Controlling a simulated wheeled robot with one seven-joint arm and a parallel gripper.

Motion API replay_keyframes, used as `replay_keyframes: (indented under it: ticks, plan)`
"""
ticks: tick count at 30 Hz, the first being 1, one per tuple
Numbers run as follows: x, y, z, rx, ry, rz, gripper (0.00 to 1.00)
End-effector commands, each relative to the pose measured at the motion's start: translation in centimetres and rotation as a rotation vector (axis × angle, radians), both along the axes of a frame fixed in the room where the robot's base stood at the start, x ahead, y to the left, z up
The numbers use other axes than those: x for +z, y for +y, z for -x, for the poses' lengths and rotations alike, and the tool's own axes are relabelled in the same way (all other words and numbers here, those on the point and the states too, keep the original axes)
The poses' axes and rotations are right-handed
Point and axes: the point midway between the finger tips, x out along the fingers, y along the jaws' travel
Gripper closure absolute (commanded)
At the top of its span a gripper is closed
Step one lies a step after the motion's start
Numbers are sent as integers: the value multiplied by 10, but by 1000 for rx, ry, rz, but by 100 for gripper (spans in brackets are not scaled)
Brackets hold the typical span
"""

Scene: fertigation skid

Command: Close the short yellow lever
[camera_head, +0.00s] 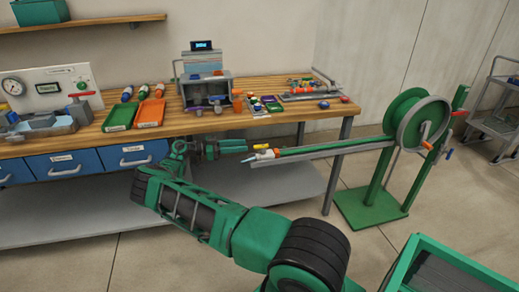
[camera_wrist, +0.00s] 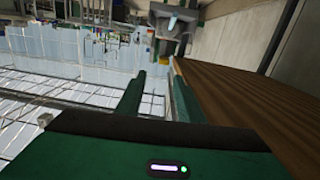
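A small yellow piece (camera_head: 261,147), which looks like the short yellow lever, sits at the left end of the long grey arm of the hose reel, above a whitish nozzle-like part (camera_head: 264,155). It is too small to tell its angle. My gripper (camera_head: 246,146) is just left of it, in front of the bench edge, pointing right; I cannot tell whether they touch. In the wrist view my two green fingers (camera_wrist: 158,80) stand apart with nothing held between them. The lever cannot be made out clearly in the wrist view.
The wooden bench (camera_head: 290,110) runs behind my gripper, with green and orange trays and small parts on it. The green hose reel (camera_head: 415,120) stands at the right. A green crate (camera_head: 440,250) is at the lower right.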

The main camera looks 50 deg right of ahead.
Motion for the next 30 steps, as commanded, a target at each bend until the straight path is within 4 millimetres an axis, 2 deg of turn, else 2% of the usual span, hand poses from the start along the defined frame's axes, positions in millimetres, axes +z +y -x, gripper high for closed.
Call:
replay_keyframes:
  ticks: [4,11,24,30]
  plan:
    - [-18,1,-5,28,4,44,66]
    - [-23,-10,0,33,4,59,66]
    - [-23,-68,37,37,3,57,66]
    - [-22,-85,47,39,3,57,66]
